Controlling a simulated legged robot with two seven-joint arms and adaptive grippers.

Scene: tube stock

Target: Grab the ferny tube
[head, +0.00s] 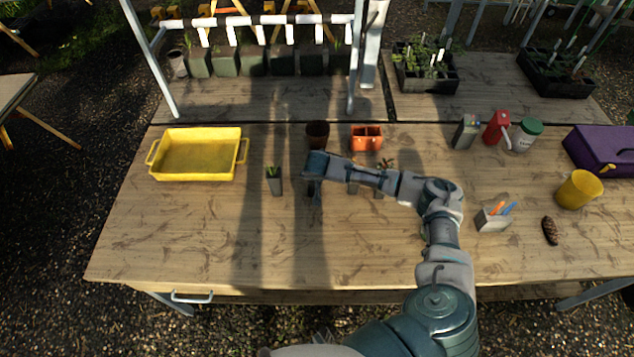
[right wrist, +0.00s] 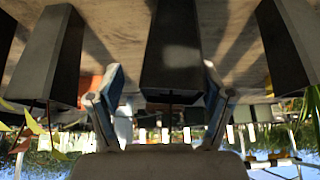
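My right gripper (head: 313,187) reaches in from the right over the middle of the bench. In the right wrist view its two fingers (right wrist: 163,95) are apart on either side of a dark tapered tube (right wrist: 172,45). A gap shows on the left; the right finger is close to the tube. This tube's plant is hidden, so I cannot tell whether it is ferny. A grey tube with spiky upright leaves (head: 275,183) stands to the left. Tubes to the right, one with reddish-brown leaves (head: 387,164), are partly behind my arm. My left gripper is out of view.
A yellow tray (head: 197,178) lies at the left. A brown pot (head: 317,130) and an orange container (head: 366,132) stand behind the tubes. A pen holder (head: 488,222), pine cone (head: 550,231) and yellow mug (head: 575,192) are at the right. The front left bench is clear.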

